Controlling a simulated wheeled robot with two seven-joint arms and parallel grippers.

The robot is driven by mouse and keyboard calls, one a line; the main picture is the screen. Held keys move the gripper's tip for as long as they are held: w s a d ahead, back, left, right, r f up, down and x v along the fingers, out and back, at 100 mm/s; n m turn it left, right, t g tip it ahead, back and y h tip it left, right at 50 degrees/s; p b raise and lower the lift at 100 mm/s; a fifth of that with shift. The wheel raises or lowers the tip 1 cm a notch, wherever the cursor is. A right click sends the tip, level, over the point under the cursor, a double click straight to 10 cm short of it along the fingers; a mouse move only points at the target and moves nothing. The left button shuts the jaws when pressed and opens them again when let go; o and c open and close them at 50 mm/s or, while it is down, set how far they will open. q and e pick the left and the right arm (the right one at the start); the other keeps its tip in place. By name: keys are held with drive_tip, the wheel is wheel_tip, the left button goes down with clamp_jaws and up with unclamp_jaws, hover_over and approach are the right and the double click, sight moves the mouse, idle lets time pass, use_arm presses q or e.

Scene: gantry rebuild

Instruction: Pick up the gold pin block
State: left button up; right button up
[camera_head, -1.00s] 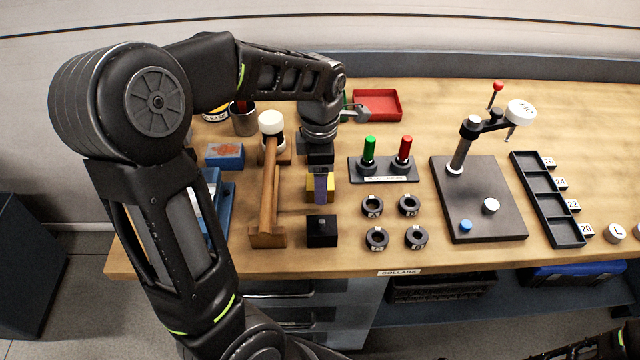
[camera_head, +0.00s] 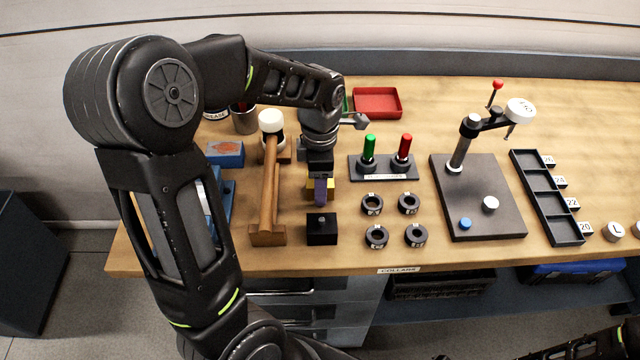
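The gold pin block (camera_head: 331,185) stands on the wooden workbench, behind a black block. Only slivers of gold show, because my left gripper (camera_head: 320,192) is in front of and over it, pointing down. One finger shows with a purple-grey face; the other is hidden, so I cannot tell how far the fingers are apart or whether they touch the block. At the lower right edge a dark piece of my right arm shows, without its gripper.
The black block (camera_head: 321,229) is just in front. Several dark collars (camera_head: 372,204) and a stand with green and red pins (camera_head: 382,170) are on the right. A red tray (camera_head: 377,102) is at the back.

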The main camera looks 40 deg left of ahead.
use_arm(q)
clamp_jaws()
idle(0.4)
wheel_tip(320, 180, up, 10)
drive_tip(key=shift+r+b, duration=0.1)
drive_tip(key=shift+b, duration=0.35)
idle(0.8)
